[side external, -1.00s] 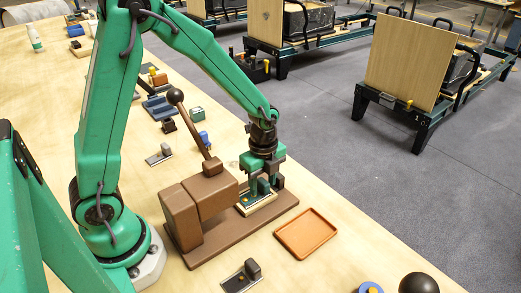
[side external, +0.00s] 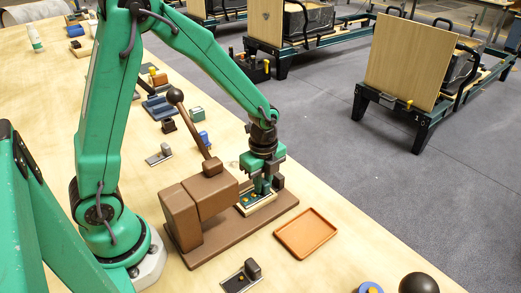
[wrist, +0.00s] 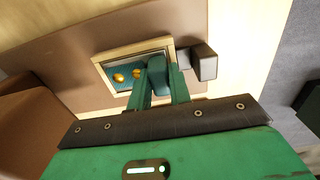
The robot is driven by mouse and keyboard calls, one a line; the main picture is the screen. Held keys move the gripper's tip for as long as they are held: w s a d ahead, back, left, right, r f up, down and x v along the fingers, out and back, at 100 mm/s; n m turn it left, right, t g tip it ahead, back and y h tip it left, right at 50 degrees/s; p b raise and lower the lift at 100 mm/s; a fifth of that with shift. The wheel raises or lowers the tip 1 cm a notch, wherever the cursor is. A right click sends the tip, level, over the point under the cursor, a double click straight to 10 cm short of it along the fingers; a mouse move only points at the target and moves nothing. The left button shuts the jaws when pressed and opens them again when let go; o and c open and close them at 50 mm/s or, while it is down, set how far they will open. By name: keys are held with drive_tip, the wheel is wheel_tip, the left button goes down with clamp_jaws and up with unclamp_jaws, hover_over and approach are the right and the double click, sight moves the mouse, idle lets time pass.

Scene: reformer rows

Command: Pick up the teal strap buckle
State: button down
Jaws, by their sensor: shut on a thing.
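The teal strap buckle (wrist: 118,82) is a flat blue-teal plate with gold studs and what looks like an upright block at one end. It lies in a cream-rimmed frame (wrist: 107,58) on the brown press base; in the side view the buckle (side external: 249,198) shows in front of the fingers. My gripper (side external: 263,187) points down over the frame. In the wrist view my gripper (wrist: 162,80) has its green fingers closed on the buckle's upright block, which they partly hide. I cannot tell whether the buckle is raised off the frame's floor.
A dark block (wrist: 203,62) stands right beside the frame. The brown press (side external: 196,205) with its ball-topped lever (side external: 193,125) stands to the left. An empty orange tray (side external: 306,233) lies to the right. A grey studded piece (side external: 242,276) lies in front.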

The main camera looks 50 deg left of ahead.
drive_tip(key=shift+r, duration=0.1)
drive_tip(key=shift+r, duration=4.95)
drive_tip(key=shift+d, duration=0.1)
